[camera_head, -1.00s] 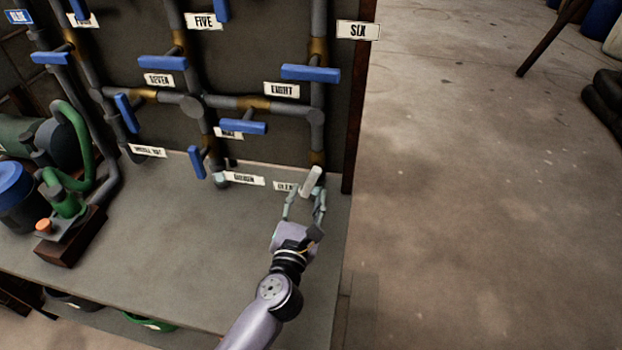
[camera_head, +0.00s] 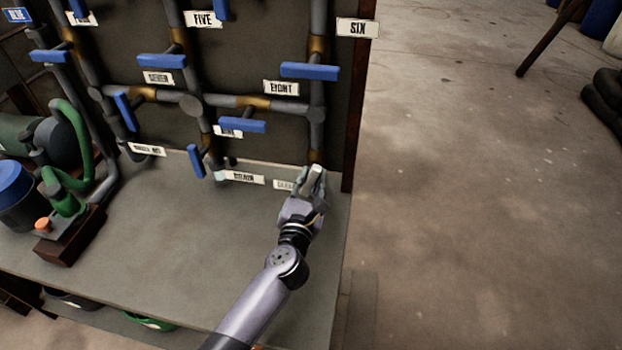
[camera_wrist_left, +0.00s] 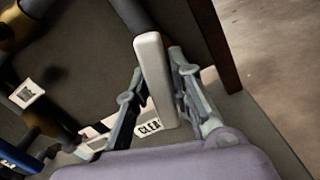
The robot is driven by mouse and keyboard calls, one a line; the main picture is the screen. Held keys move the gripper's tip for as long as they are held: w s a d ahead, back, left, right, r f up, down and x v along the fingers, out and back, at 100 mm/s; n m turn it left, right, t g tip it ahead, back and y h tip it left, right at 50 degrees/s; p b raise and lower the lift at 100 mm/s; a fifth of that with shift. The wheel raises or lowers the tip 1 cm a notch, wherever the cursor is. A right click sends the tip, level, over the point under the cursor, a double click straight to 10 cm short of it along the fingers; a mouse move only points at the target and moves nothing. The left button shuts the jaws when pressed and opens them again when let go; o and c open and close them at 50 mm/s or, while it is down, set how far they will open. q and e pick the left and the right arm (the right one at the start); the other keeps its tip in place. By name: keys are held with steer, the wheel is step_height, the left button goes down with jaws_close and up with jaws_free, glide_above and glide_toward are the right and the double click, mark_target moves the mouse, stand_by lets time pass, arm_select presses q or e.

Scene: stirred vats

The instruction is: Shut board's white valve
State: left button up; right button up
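The white valve handle (camera_wrist_left: 154,75) is a pale bar at the board's lower right, at the lower end of the rightmost pipe. In the left wrist view it stands lengthwise between my left fingers, which close in on both sides of it. In the head view my left gripper (camera_head: 311,183) is at this handle (camera_head: 318,180) and partly covers it. The left gripper looks shut on the handle. A label reading "CLEA..." (camera_wrist_left: 149,127) sits beside it, partly hidden. My right gripper is in neither view.
Several blue valve handles, such as one under SIX (camera_head: 309,71) and one lower down (camera_head: 242,126), stick out from the board. A pump with green hose (camera_head: 68,190) stands at left. The grey bench top (camera_head: 180,240) is clear in the middle.

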arm_select(q)
jaws_close()
steer(key=shift+r+m+p, duration=0.1)
steer(key=shift+m+p, duration=0.7)
steer(key=shift+p, duration=0.05)
steer(key=m+p, duration=0.2)
steer(key=m, duration=0.1)
steer(key=shift+d+p, duration=0.1)
steer(key=shift+p, duration=0.2)
steer(key=m+p, duration=0.2)
steer(key=m, duration=0.3)
steer(key=shift+s+f+m+p, duration=0.15)
steer(key=shift+m+p, duration=0.4)
steer(key=shift+m, duration=0.65)
steer(key=shift+w+f+m+p, duration=0.15)
steer(key=shift+m+p, duration=0.4)
steer(key=shift+m, duration=0.65)
steer(key=shift+f, duration=0.1)
steer(key=o, duration=0.5)
jaws_free()
